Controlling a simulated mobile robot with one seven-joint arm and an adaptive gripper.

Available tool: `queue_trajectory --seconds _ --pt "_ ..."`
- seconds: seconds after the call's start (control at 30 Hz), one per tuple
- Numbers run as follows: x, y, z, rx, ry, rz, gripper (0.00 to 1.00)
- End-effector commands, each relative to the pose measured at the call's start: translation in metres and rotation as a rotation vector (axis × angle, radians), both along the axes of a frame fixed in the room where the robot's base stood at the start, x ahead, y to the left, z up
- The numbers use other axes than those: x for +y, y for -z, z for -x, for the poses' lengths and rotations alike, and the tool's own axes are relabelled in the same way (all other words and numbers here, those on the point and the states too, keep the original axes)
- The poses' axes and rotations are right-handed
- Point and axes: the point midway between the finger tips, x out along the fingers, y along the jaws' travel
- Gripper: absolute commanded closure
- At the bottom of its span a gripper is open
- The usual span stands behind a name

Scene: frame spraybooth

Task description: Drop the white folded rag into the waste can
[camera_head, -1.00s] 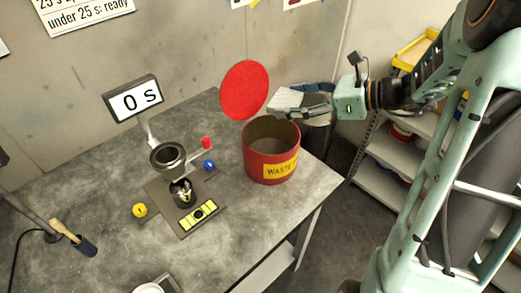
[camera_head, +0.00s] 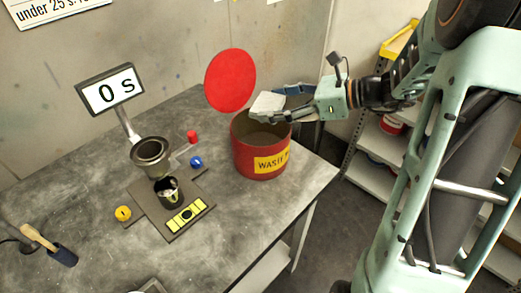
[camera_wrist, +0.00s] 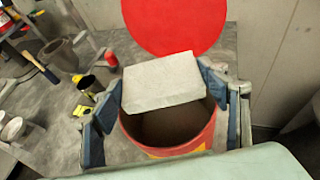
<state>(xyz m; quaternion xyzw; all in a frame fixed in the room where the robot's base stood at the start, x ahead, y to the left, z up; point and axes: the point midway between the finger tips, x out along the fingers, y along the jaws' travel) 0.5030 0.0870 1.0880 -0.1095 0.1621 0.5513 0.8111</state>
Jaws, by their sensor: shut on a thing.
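The white folded rag (camera_wrist: 162,82) is a pale flat block held between the two fingers of my gripper (camera_wrist: 162,95) in the wrist view. In the head view the rag (camera_head: 267,104) shows at the tip of my gripper (camera_head: 285,108), over the back rim of the waste can. The red waste can (camera_head: 262,163) has a yellow label and stands open on the table. Its round red lid (camera_head: 230,80) is raised behind it. The wrist view shows the dark inside of the can (camera_wrist: 165,128) below the rag.
A shelf unit (camera_head: 385,145) stands to the right.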

Motion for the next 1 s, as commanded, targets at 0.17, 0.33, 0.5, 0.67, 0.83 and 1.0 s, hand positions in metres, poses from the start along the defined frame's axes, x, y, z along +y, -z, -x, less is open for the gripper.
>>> queue_trajectory --seconds 0.17,0.33,0.5,0.67,0.83,1.0 --pt "0.0 0.001 0.0 0.0 0.0 0.0 0.48" --pt "0.0 0.001 0.0 -0.001 0.0 0.0 0.22" --pt "0.0 0.001 0.0 -0.001 0.0 0.0 0.12" --pt "0.0 0.001 0.0 -0.001 0.0 0.0 0.12" --pt "-0.008 -0.003 0.002 -0.002 0.003 0.001 0.12" --pt "-0.034 -0.014 0.012 -0.003 0.005 0.001 0.12"
